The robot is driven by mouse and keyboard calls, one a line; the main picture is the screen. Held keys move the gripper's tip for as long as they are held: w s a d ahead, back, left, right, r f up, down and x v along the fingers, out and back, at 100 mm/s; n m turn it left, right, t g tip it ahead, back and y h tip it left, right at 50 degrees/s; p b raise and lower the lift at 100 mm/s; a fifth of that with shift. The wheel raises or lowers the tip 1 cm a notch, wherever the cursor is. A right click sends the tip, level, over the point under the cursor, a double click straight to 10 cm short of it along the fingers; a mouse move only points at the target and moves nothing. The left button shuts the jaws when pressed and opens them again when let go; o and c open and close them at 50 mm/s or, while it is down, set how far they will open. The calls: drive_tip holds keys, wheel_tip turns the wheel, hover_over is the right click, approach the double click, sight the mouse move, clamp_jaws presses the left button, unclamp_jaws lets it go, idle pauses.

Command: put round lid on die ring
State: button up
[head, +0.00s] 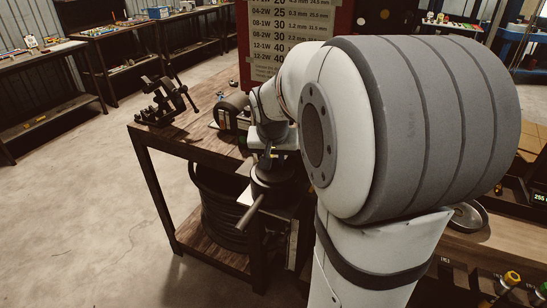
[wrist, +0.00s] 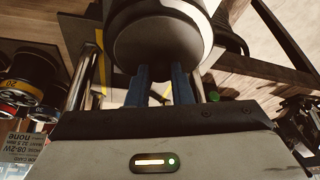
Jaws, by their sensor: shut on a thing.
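My gripper (head: 270,160) hangs over the near side of the wooden bench and points down. In the wrist view its two blue fingers (wrist: 161,85) are shut on a round, dark grey piece, which I take to be the round lid (wrist: 158,40). In the head view a dark round body (head: 272,183) shows just below the gripper, with a rod sticking out at lower left. I cannot tell there where the lid ends and whether it touches what lies below. The die ring cannot be made out clearly.
A red panel with a size chart (head: 292,45) stands behind my arm. A dark metal fixture (head: 165,102) sits on the bench's left corner. A round metal dish (head: 468,217) lies at right. Several dies with coloured bands (wrist: 38,95) show at left.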

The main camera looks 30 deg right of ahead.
drive_tip(key=shift+f+b, duration=0.3)
drive_tip(key=shift+b, duration=0.05)
drive_tip(key=o, duration=1)
drive_tip(key=v, duration=0.7)
drive_tip(key=shift+s+a+r, duration=0.1)
drive_tip(key=shift+r, duration=0.3)
drive_tip(key=s+a+f+n, duration=0.2)
drive_tip(key=s+a+f, duration=0.1)
drive_tip(key=s, duration=0.2)
drive_tip(key=s+a+f+n+y, duration=0.1)
drive_tip(key=s+a+f+n, duration=0.1)
drive_tip(key=s+a+f, duration=0.1)
drive_tip(key=s+a+f+n+g+y, duration=0.1)
drive_tip(key=s+a+f+n, duration=0.1)
drive_tip(key=s+a, duration=0.3)
drive_tip(key=shift+s+f, duration=0.3)
drive_tip(key=shift+s, duration=0.5)
drive_tip(key=shift+s+f, duration=0.25)
drive_tip(key=shift+s, duration=0.5)
